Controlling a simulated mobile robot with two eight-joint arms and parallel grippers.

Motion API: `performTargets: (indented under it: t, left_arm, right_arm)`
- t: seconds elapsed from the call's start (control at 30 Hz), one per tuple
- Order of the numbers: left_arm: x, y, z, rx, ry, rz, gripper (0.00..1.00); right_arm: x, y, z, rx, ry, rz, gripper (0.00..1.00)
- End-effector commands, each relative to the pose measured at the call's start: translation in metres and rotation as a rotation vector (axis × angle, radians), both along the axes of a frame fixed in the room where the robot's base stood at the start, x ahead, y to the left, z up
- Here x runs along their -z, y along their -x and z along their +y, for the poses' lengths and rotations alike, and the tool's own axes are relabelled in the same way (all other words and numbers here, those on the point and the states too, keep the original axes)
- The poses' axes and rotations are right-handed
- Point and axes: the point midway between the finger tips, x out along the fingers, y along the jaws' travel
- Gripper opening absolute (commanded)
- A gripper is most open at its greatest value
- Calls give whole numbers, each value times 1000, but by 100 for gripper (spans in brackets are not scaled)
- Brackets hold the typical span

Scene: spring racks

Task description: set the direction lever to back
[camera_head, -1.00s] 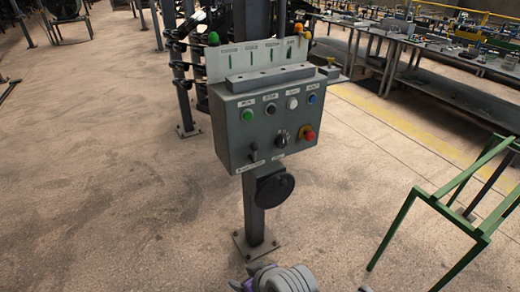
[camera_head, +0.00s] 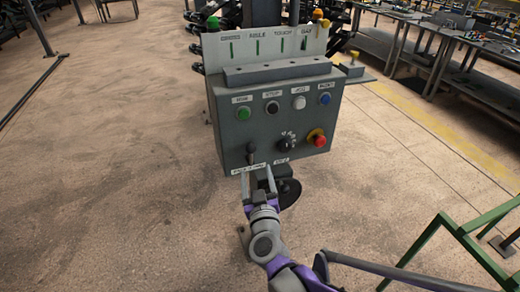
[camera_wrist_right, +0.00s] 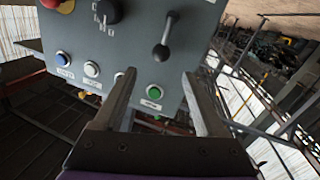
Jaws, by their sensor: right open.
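The direction lever (camera_head: 251,153) is a short dark stick low on the left of the grey control box's front, above a white label strip (camera_head: 249,168) too small to read surely. It stands roughly upright. In the right wrist view, which is upside down, the lever (camera_wrist_right: 163,45) shows with its knobbed end toward my fingers. My right gripper (camera_head: 258,174) is open, just below the lever in the head view. In the wrist view its fingertips (camera_wrist_right: 160,73) straddle the line to the lever, empty, with no contact seen. My left gripper is out of view.
The control box (camera_head: 223,120) carries several buttons, a rotary selector (camera_head: 286,142) and a red emergency knob (camera_head: 317,138). A dark handwheel (camera_head: 286,193) sits below. A green frame (camera_head: 470,235) stands at right. Open floor lies left.

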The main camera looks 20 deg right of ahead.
Motion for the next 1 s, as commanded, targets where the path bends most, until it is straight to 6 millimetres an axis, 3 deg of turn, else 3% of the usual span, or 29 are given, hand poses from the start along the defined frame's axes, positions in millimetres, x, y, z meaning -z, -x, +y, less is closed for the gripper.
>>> performTargets:
  t: [0.6,1.0]
  left_arm:
    - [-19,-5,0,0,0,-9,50]
    - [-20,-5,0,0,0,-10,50]
  right_arm:
    - [-2,-95,-16,1,1,-1,73]
    - [0,-105,-17,0,1,0,73]
